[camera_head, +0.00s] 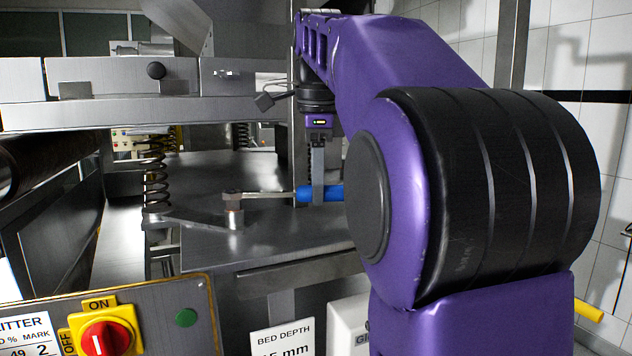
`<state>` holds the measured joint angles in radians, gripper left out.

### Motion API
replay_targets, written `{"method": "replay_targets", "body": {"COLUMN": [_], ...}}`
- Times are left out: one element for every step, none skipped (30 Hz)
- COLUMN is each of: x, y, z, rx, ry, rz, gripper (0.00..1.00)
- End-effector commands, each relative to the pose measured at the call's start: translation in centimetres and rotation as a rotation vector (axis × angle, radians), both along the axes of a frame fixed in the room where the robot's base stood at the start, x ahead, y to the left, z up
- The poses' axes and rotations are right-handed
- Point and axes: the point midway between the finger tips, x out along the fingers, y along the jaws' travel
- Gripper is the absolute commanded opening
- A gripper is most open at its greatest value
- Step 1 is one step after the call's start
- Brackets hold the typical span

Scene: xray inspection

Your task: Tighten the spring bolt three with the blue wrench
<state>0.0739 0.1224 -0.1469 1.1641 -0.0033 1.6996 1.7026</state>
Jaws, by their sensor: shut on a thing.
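My gripper (318,178) points down and is shut on the blue handle of the wrench (308,194). The wrench lies level, with its metal shaft reaching left from the handle. Its head is at the top of a bolt (234,212) on a metal bracket (200,220). I cannot tell whether the head is seated around the bolt or only touching it. A coil spring (156,172) stands upright at the bracket's left end. The right end of the handle is hidden behind my purple arm. No number on the bolt is visible.
A steel beam (130,100) runs above the spring and bolt. A control panel (150,318) with a red switch (106,338) and a green button (186,317) stands in front at lower left. A "bed depth" sign (284,338) is below. The steel bed (300,232) around the bolt is mostly clear.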

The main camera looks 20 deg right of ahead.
Motion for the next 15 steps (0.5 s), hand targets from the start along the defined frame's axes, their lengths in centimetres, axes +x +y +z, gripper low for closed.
{"method": "replay_targets", "body": {"x": [0.0, 0.0, 0.0, 0.0, 0.0, 0.0, 0.0, 0.0, 0.0, 0.0, 0.0, 0.0, 0.0, 0.0, 0.0], "y": [0.0, 0.0, 0.0, 0.0, 0.0, 0.0, 0.0, 0.0, 0.0, 0.0, 0.0, 0.0, 0.0, 0.0, 0.0], "z": [-0.2, -0.2, -0.3, -0.4, -0.5, -0.6, -0.7, -0.8, -0.9, -0.9, -1.0, -1.1, -1.2, -1.3, -1.4], "rx": [0.0, 0.0, 0.0, -0.001, 0.0, 0.0, 0.0, 0.0, 0.0, 0.0, 0.0, 0.0, 0.0, 0.0, 0.0], "ry": [-0.001, -0.001, -0.001, -0.002, -0.001, -0.001, -0.001, -0.001, -0.001, -0.001, -0.001, -0.001, -0.001, -0.001, -0.001], "rz": [0.0, 0.0, 0.0, 0.0, 0.0, 0.0, 0.0, 0.0, 0.0, 0.0, 0.0, 0.0, 0.0, 0.0, 0.0], "gripper": [0.0, 0.0, 0.0, 0.0, 0.0, 0.0, 0.0, 0.0, 0.0, 0.0, 0.0, 0.0, 0.0, 0.0, 0.0]}}
